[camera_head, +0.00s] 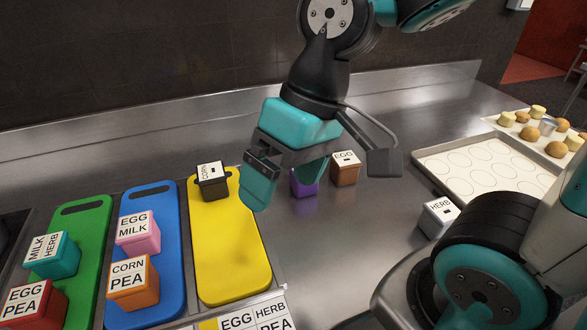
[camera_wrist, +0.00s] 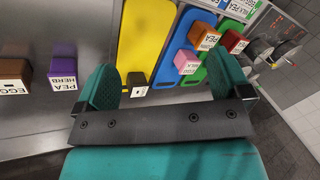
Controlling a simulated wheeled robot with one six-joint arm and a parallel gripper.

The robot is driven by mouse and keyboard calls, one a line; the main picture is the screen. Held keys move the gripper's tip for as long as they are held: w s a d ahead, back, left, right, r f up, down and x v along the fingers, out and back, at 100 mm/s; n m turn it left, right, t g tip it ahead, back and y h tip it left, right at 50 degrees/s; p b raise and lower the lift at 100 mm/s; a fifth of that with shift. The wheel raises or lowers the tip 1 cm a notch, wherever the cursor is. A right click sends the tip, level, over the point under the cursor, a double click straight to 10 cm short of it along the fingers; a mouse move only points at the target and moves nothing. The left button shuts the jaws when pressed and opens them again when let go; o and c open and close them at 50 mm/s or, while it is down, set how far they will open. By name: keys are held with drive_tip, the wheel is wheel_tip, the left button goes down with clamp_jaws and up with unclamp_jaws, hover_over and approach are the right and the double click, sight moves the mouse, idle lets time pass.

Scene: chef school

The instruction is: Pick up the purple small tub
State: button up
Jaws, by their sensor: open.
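The purple small tub (camera_head: 304,187) stands on the steel counter, right of the yellow board, partly hidden behind a finger of my gripper (camera_head: 284,188) in the head view. In the wrist view the purple tub (camera_wrist: 63,66) shows a white label reading PEA HERB and lies to the left of my gripper (camera_wrist: 162,82), outside the jaws. My gripper is open and empty, above the counter near the yellow board. In the wrist view a dark tub (camera_wrist: 137,79) appears in the gap between the fingers.
A brown EGG tub (camera_head: 345,174) stands close right of the purple tub. The yellow board (camera_head: 230,250) carries the dark CORN tub. Blue (camera_head: 150,200) and green (camera_head: 85,215) boards hold several tubs. A white HERB tub (camera_head: 437,218) and baking tray (camera_head: 485,165) are right.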

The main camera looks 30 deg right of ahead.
drive_tip(key=w+d+f+m, duration=0.3)
drive_tip(key=w+d+m, duration=0.65)
drive_tip(key=m, duration=0.25)
drive_tip(key=w+d+f+m, duration=0.2)
drive_tip(key=w+d+m, duration=0.6)
drive_tip(key=d+m, duration=0.3)
drive_tip(key=shift+m+t, duration=0.4)
drive_tip(key=shift+m, duration=0.2)
drive_tip(key=x, duration=0.3)
drive_tip(key=p+x, duration=0.1)
drive_tip(key=x, duration=0.7)
drive_tip(key=shift+w+d+f, duration=0.15)
drive_tip(key=shift+w+f, duration=0.1)
drive_tip(key=shift+f, duration=0.1)
drive_tip(key=shift+d+p+x, duration=0.2)
drive_tip(key=shift+p+x, duration=0.25)
drive_tip(key=shift+x, duration=1.05)
drive_tip(key=shift+d+p+x, duration=0.2)
drive_tip(key=shift+p+x, duration=0.25)
drive_tip(key=shift+x, duration=1)
drive_tip(key=shift+w+f, duration=0.1)
drive_tip(key=shift+w, duration=0.05)
drive_tip(key=c, duration=1.1)
